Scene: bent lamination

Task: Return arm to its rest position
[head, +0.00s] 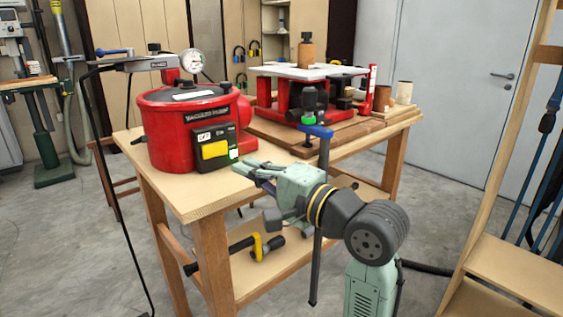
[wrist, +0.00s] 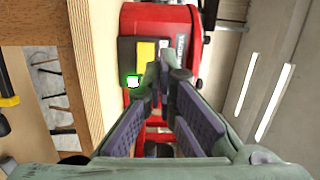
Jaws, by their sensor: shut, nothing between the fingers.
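My gripper (head: 250,168) is shut and empty at the front edge of the wooden workbench (head: 205,199). Its fingertips point left, towards the control box of the red vacuum pump (head: 157,130). A small green-lit button (head: 234,154) on the box is just beyond the fingertips; I cannot tell whether they touch it. In the wrist view my gripper (wrist: 160,74) has its tips together, with the green-lit button (wrist: 132,81) to their left and the red pump (wrist: 190,50) behind. My arm reaches in from the lower right.
A red press frame with a pale plate (head: 310,71) stands on the bench's right side. A clamp (head: 318,200) hangs at the bench's front edge. Another clamp (head: 258,246) lies on the lower shelf. A wooden rack (head: 510,270) stands at right. A black hose runs down at left.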

